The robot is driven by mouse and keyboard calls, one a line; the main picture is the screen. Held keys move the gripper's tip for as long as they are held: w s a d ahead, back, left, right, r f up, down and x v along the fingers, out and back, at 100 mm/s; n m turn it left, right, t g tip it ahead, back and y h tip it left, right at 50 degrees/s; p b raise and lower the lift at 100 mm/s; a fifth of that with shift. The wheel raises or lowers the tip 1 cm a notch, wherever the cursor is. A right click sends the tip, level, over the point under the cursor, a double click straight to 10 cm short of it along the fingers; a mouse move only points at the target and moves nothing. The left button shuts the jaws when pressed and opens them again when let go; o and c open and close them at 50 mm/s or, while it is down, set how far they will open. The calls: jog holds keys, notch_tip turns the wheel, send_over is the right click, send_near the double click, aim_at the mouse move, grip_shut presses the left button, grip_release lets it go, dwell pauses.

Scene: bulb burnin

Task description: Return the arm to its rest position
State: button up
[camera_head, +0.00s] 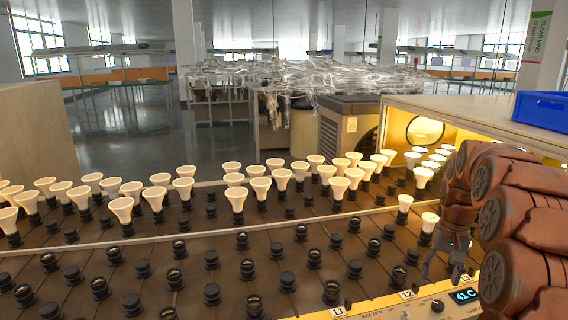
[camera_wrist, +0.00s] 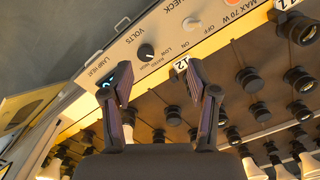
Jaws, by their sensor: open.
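My gripper (camera_head: 447,262) is at the right of the head view, hanging from my brown arm, above the front edge of the bulb rack. In the wrist view my gripper (camera_wrist: 163,92) has its two dark fingers spread apart with nothing between them. Behind the fingers are the rack's control panel (camera_wrist: 165,30) and dark sockets (camera_wrist: 249,80). The panel also shows in the head view (camera_head: 385,310), with a lit display (camera_head: 465,295) reading about 41 C. My arm hides part of the rack's right side.
Many white bulbs (camera_head: 237,197) stand in the back rows of the rack; the front sockets (camera_head: 253,304) look empty. A lit wooden box (camera_head: 470,118) stands at right, with a blue bin (camera_head: 541,110) on top. A wooden panel (camera_head: 35,130) stands at left.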

jog(key=s+a+r+n+g, duration=0.1)
jog(key=s+a+n, duration=0.2)
jog(key=s+a, duration=1.2)
jog(key=s+a+f+n+g, duration=0.1)
jog(key=s+a+f, duration=0.15)
jog(key=s, duration=0.75)
jog(key=s+a+f, duration=0.2)
jog(key=s+a, duration=0.1)
jog(key=s, duration=0.8)
notch_tip(320, 180, up, 14)
jog(key=p, duration=1.3)
jog(key=shift+w+d+r, duration=0.2)
jog(key=shift+w+r, duration=0.05)
jog(key=shift+w, duration=0.05)
jog(key=shift+c, duration=0.4)
